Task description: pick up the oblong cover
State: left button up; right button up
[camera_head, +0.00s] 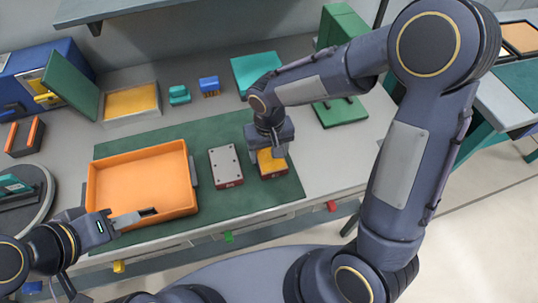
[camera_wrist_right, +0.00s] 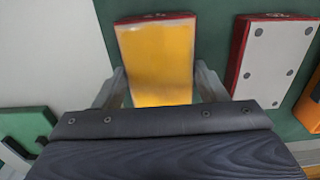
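A yellow-topped block with dark red sides (camera_head: 270,164) stands on the green mat below my right gripper (camera_head: 270,152). In the right wrist view this oblong yellow block (camera_wrist_right: 157,60) lies between the two fingers of the right gripper (camera_wrist_right: 162,92); a narrow gap shows on each side, so the gripper looks open around it. Left of it lies a similar oblong block with a grey top, several holes and red sides (camera_head: 225,166). I cannot tell which one is called the cover. My left gripper (camera_head: 135,217) is at the front edge of the orange tray; its finger gap is unclear.
The empty orange tray (camera_head: 140,212) takes up the left of the green mat (camera_head: 240,212). Behind are a yellow-lined box (camera_head: 131,103), teal and blue small parts (camera_head: 209,86), and green parts (camera_head: 340,112). The mat's front right is clear.

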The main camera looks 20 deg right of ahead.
aim_at(269, 155)
jog(key=c, duration=0.7)
jog(key=shift+c, duration=0.5)
jog(key=shift+r, duration=0.15)
jog(key=shift+r, duration=0.2)
jog(key=r, duration=0.3)
jog(key=shift+s+r, duration=0.1)
jog(key=shift+s, duration=0.1)
jog(key=s+r+p, duration=0.1)
jog(key=s+r, duration=1.2)
jog(key=shift+s+d+r+p, duration=0.2)
jog(key=shift+s+p, duration=0.1)
jog(key=shift+p, duration=0.1)
jog(key=shift+f, duration=0.1)
